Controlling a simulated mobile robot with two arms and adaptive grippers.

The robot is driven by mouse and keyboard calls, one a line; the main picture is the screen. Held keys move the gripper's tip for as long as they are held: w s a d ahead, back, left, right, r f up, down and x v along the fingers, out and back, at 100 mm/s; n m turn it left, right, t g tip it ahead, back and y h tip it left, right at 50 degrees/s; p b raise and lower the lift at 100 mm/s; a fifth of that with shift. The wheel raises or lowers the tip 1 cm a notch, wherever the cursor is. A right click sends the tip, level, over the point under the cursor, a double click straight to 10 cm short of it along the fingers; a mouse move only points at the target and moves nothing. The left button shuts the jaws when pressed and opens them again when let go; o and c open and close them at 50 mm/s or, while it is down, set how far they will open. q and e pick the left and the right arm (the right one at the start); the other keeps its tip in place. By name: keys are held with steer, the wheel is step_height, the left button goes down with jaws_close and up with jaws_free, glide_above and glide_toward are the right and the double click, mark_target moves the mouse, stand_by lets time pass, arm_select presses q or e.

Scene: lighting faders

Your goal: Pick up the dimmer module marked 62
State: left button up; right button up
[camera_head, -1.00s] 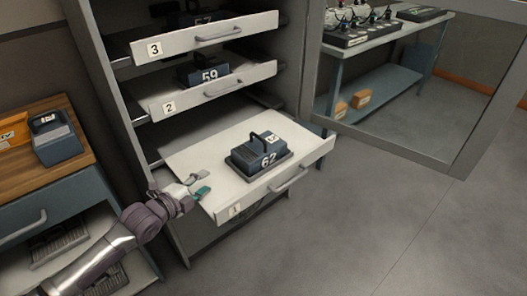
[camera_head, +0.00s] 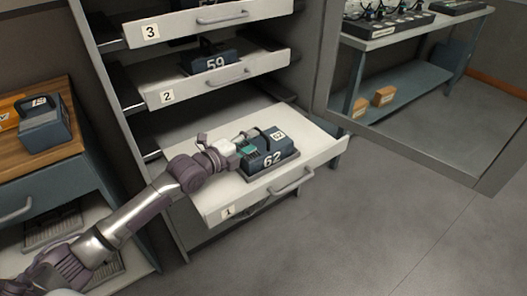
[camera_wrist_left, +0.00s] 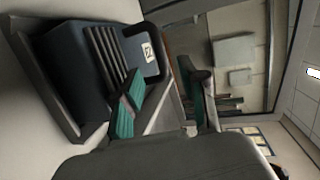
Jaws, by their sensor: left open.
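The dimmer module marked 62 (camera_head: 270,160) is a dark blue block with a handle on top. It sits on a dark base on the pulled-out drawer marked 1 (camera_head: 222,197). My left gripper (camera_head: 246,146) is at the module's left side, by its handle, with teal finger pads. In the left wrist view the module (camera_wrist_left: 75,60) lies on its side in the picture, with its dark handle (camera_wrist_left: 150,55) near my open left gripper (camera_wrist_left: 165,105). Whether a finger touches the handle, I cannot tell. My right gripper is not in view.
Drawer 2 (camera_head: 190,92) above holds a module marked 59 (camera_head: 212,62). Drawer 3 (camera_head: 185,27) is above that. A wooden-topped cart (camera_head: 60,152) with another module (camera_head: 44,124) stands at left. A framed cabinet door (camera_head: 420,165) is at right. The floor (camera_head: 380,235) is clear.

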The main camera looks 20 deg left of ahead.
mark_target(261, 134)
arm_select(q)
steer(key=shift+b+x, duration=0.6)
steer(key=shift+x, duration=2.55)
steer(key=shift+a, duration=0.15)
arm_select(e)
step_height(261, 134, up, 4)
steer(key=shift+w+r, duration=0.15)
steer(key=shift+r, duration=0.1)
arm_select(q)
jaws_close()
steer(key=shift+w+r, duration=0.1)
steer(key=shift+r, duration=0.15)
